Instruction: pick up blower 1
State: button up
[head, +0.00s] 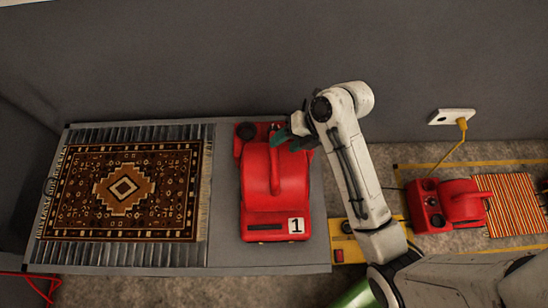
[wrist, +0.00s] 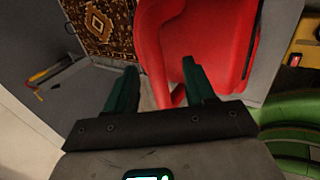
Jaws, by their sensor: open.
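Blower 1 (head: 275,195) is a red machine with a white label reading "1", standing on the right part of a grey bench (head: 225,195). My gripper (head: 289,141) is at the blower's far end in the head view, with its dark green fingers over or beside the top there. In the wrist view the red body of blower 1 (wrist: 208,35) fills the upper middle, beyond the fingertips. My gripper (wrist: 160,85) is open.
A brown patterned rug (head: 122,190) covers the bench's left side. A dark wall (head: 220,60) stands close behind. A second red blower (head: 450,204) stands at right beside a striped mat (head: 515,203). A yellow plug (head: 462,123) sits in a wall socket. A green coil (wrist: 293,112) lies at right.

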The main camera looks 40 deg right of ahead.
jog(key=x, duration=0.5)
jog(key=shift+w+a+r, duration=0.2)
jog(key=shift+w, duration=0.1)
grip_shut()
dwell(1.1)
jog(key=shift+w+r, duration=0.15)
jog(key=shift+r, duration=0.15)
